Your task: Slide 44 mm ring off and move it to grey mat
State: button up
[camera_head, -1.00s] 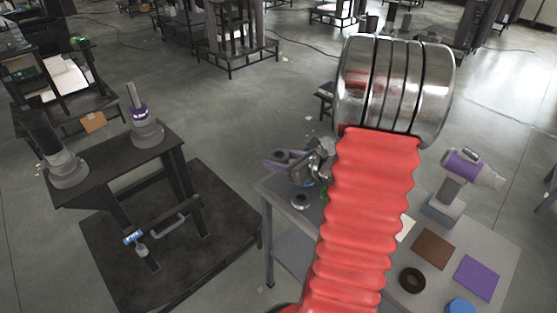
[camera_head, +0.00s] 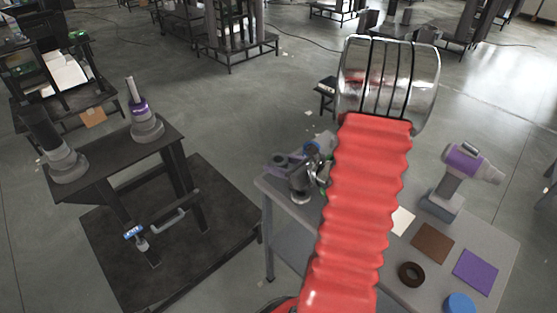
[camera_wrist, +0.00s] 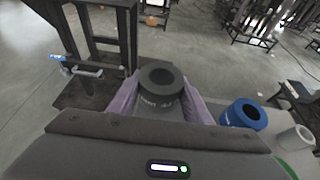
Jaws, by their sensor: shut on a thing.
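A dark grey ring (camera_wrist: 160,86) with white lettering, the "mm" reading upside down, sits between the two purple fingers of my gripper (camera_wrist: 158,97) in the wrist view. The gripper is shut on it. The ring's hole faces up and looks dark; I cannot tell whether a post is inside it. In the head view my gripper (camera_head: 284,160) is over the left end of the grey table (camera_head: 385,285), partly hidden by my red arm. I cannot pick out the grey mat for certain in either view.
A blue ring (camera_wrist: 244,114) and a pale cylinder (camera_wrist: 294,138) stand right of my gripper. The table holds a brown mat (camera_head: 432,243), a purple mat (camera_head: 476,272), a dark brown ring (camera_head: 411,264) and a blue piece (camera_head: 460,303). A black bench (camera_head: 112,165) stands left.

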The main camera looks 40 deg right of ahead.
aim_at(279, 180)
jog(key=shift+f, duration=2.35)
jog(key=o, duration=1.3)
jog(key=v, duration=1.3)
jog(key=shift+s, duration=0.4)
